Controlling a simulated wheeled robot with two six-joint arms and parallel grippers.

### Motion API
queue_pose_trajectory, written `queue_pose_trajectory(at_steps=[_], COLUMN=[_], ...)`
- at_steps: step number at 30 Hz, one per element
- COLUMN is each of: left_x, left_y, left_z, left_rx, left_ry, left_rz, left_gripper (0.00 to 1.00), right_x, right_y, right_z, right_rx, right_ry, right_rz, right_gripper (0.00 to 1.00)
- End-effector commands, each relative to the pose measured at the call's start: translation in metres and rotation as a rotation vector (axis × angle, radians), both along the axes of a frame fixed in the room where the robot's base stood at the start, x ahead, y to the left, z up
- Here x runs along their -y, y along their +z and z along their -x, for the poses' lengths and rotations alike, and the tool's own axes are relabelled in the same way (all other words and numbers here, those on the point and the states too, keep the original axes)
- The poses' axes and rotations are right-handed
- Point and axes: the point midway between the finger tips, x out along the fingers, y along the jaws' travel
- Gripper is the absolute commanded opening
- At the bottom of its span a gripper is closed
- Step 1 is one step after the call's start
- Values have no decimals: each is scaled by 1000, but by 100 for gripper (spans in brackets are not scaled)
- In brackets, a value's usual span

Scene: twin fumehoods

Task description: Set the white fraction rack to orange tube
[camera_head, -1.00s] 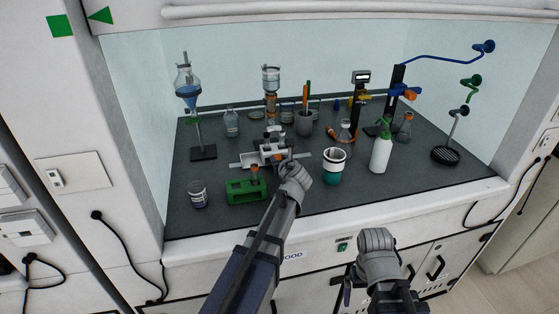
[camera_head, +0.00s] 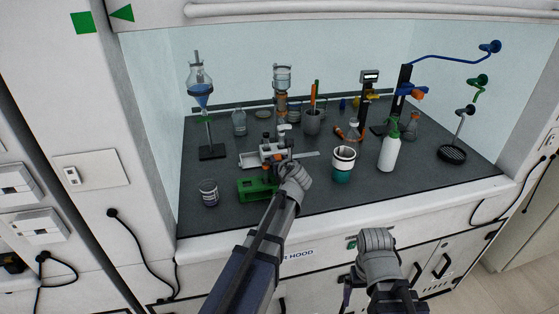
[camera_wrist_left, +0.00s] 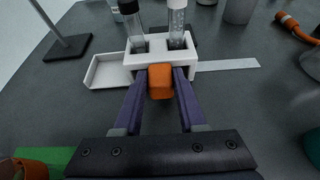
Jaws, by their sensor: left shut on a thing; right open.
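The white fraction rack (camera_wrist_left: 158,59) stands on the dark bench, with a dark-capped tube (camera_wrist_left: 138,30) and a white-capped tube (camera_wrist_left: 177,28) upright in it. An orange block (camera_wrist_left: 160,82) is at its near face. My left gripper (camera_wrist_left: 160,88) is shut on this block. In the head view, the rack (camera_head: 272,152) is partly behind my left gripper (camera_head: 297,174). A white strip (camera_wrist_left: 228,65) extends right of the rack and a shallow white tray (camera_wrist_left: 105,70) lies left. My right gripper (camera_head: 376,240) is open, low in front of the cabinet. I cannot tell which tube is the orange one.
A green block (camera_head: 256,188) and a jar (camera_head: 208,193) stand near the front left. A beaker with teal liquid (camera_head: 343,165) and a white spray bottle (camera_head: 389,153) stand to the right. A stand with a blue funnel (camera_head: 202,95) is behind left.

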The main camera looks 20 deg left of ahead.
Motion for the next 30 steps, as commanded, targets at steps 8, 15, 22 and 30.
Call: queue_pose_trajectory(at_steps=[8,15,22,30], left_x=[-2,-2,-1,3], left_y=[0,0,0,4], left_z=[2,2,1,6], left_rx=[-2,-3,-1,-1], left_ry=[6,6,3,2], left_rz=[-1,-1,0,1], left_gripper=[0,59,70,70], right_x=[0,0,0,0], right_y=[0,0,0,4], right_z=[0,0,0,0], right_rx=[0,0,0,0], right_ry=[0,0,0,0], right_rz=[0,0,0,0], right_gripper=[100,100,100,100])
